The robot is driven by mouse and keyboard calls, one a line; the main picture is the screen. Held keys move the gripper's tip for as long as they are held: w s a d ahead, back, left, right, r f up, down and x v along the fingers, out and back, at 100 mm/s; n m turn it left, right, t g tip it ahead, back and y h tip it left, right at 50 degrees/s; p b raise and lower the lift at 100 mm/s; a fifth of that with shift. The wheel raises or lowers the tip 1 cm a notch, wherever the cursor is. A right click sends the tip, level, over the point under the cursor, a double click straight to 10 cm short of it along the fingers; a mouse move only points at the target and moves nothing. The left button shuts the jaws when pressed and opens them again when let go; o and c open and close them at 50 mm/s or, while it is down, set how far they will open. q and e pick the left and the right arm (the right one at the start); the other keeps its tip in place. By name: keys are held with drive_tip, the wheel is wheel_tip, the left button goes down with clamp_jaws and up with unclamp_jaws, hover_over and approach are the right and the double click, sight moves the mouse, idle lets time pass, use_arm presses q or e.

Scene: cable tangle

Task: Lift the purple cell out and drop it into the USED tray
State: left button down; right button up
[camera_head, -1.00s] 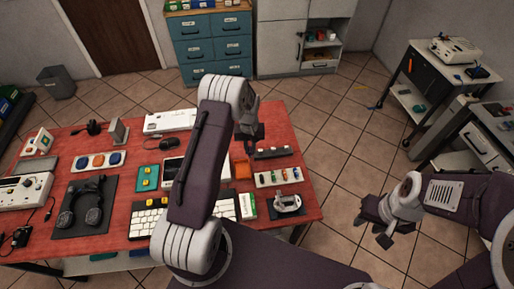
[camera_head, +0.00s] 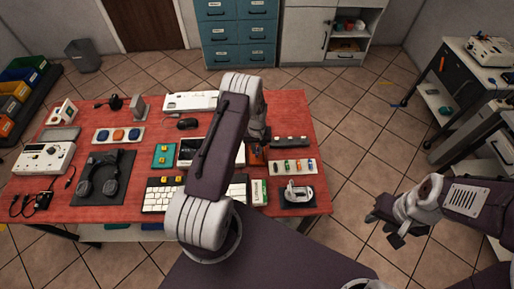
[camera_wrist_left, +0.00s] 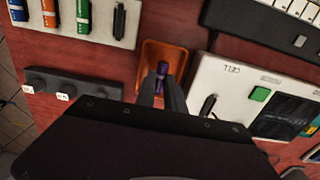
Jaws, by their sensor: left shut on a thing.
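My left gripper (camera_wrist_left: 162,88) is shut on the purple cell (camera_wrist_left: 163,68), which shows as a small purple end between the fingertips in the left wrist view. The cell is over the small orange tray (camera_wrist_left: 177,47); I cannot tell whether it touches the tray floor. No USED lettering is readable on the tray. In the head view my left gripper (camera_head: 259,135) is at the orange tray (camera_head: 256,158), partly hidden by my arm, and the cell cannot be made out. My right gripper (camera_head: 386,226) is open and empty, off the table's right side.
A white device marked CELL (camera_wrist_left: 230,74) stands right beside the orange tray. A keyboard (camera_head: 160,195) and a headset (camera_head: 101,178) are on the left.

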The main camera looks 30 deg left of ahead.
use_arm(q)
drive_tip(key=shift+f, duration=0.15)
drive_tip(key=c, duration=1.3)
unclamp_jaws()
drive_tip(key=shift+c, duration=0.2)
wheel_tip(320, 180, up, 9)
drive_tip(key=b, duration=0.2)
